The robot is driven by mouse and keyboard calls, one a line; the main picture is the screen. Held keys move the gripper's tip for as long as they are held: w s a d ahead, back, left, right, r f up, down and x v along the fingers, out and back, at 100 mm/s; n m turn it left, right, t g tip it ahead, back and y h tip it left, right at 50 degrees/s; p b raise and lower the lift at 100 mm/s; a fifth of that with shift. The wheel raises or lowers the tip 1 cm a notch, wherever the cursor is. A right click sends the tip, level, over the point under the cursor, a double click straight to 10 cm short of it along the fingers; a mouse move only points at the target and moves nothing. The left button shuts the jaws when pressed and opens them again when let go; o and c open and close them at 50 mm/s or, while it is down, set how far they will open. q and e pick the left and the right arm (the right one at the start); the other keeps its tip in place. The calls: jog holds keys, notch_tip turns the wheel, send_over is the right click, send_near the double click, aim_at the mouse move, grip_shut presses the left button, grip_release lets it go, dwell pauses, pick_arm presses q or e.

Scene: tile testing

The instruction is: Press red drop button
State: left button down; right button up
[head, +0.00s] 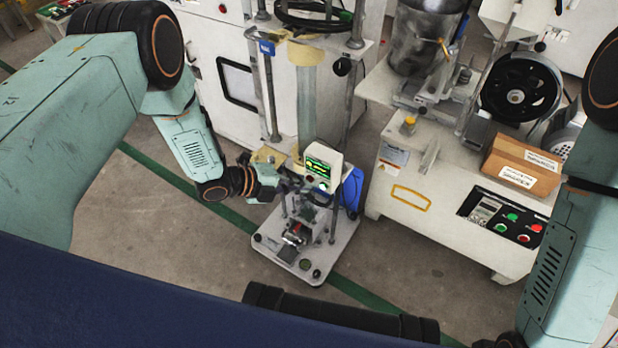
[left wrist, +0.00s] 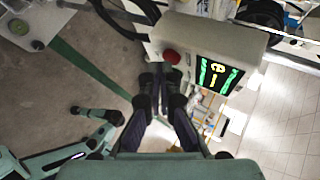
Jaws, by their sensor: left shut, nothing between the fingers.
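The red drop button (left wrist: 172,56) is a round red knob on the pale control box (left wrist: 205,38) of the tester, beside a dark screen with green and yellow marks (left wrist: 218,74). In the head view the box (head: 324,164) stands on the small tester, and I cannot make out the red button there. My left gripper (head: 303,188) is at the box's lower left. In the left wrist view its dark fingers (left wrist: 160,80) are together and empty, with their tips just below the button. I cannot tell whether they touch it. My right gripper is out of view.
The tester's white base plate (head: 278,262) sits on the floor across a green line. A large white machine (head: 230,95) stands behind. Another machine (head: 395,200) at the right carries a cardboard box (head: 521,166) and its own button panel (head: 500,218).

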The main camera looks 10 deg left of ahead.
pick_arm(q)
jog(key=shift+s+a, duration=0.15)
jog(key=shift+s, duration=0.3)
jog(key=shift+s+a+p, duration=0.3)
jog(key=shift+s+p, duration=0.25)
jog(key=shift+s, duration=0.25)
jog(key=shift+s+a+p, duration=0.25)
jog(key=shift+s+p, duration=0.25)
jog(key=shift+s, duration=0.25)
jog(key=shift+s+a+p, duration=0.3)
jog(key=shift+s+p, duration=0.25)
jog(key=shift+s, duration=0.25)
jog(key=s+a+f+n+g+y+p, duration=0.1)
jog(key=s+a+f+n+y, duration=0.15)
jog(key=s+n, duration=0.5)
jog(key=s+a+f+n+g+y, duration=0.1)
jog(key=s+n+y, duration=0.25)
jog(key=n, duration=0.75)
jog(key=s+a+r+n+g+y+p, duration=0.1)
jog(key=s+r+n, duration=0.3)
jog(key=s, duration=0.5)
jog(key=s+a+r+n+g+y+p, duration=0.2)
jog(key=s+r+n, duration=0.3)
jog(key=s, duration=0.3)
jog(key=shift+s+a+r+g+p, duration=0.35)
jog(key=shift+a+r+g+p, duration=0.1)
jog(key=shift+r+g, duration=0.4)
